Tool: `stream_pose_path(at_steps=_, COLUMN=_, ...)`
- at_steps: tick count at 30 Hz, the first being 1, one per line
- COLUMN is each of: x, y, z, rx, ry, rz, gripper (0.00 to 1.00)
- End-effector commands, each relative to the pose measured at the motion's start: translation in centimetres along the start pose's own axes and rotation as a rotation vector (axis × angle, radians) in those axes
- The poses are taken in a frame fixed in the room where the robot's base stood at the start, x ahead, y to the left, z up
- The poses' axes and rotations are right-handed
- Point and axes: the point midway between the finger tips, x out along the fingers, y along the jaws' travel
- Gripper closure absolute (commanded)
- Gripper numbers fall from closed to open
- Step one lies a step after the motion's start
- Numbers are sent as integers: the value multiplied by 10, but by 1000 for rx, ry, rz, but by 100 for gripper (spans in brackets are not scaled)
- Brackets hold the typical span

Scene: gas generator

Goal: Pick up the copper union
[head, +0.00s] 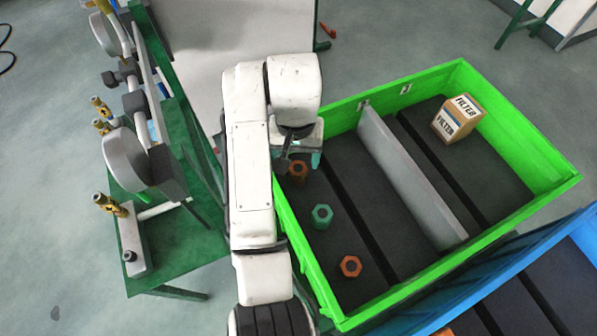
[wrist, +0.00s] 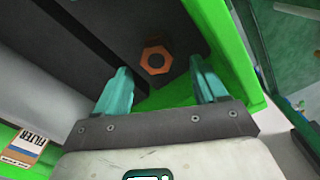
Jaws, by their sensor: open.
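A brown-orange hexagonal union (head: 298,171) lies on the dark floor of the green crate (head: 520,202), near its left wall, partly hidden by my gripper in the head view. In the wrist view a copper-coloured union (wrist: 145,60) with a dark hole lies just beyond and between the fingertips. My gripper (head: 298,164) is over that end of the crate, its teal fingers apart with nothing between them; it also shows in the wrist view (wrist: 160,72). A second orange union (head: 344,272) lies nearer the front of the crate. I cannot tell the two metals apart with certainty.
A green union (head: 316,221) lies between the two orange ones. A grey divider (head: 408,180) splits the crate, with a filter box (head: 457,119) beyond it. A blue crate (head: 480,266) stands at lower right. A green table (head: 190,240) with pipework is at left.

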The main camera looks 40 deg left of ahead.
Motion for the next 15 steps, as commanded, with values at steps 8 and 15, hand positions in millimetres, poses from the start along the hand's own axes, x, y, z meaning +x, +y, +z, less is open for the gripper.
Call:
stream_pose_path(at_steps=8, x=32, y=4, z=-1, rx=0, ry=-4, rz=1, gripper=29)
stream_pose_path(at_steps=15, x=54, y=4, z=-1, rx=1, ry=0, rz=1, gripper=29)
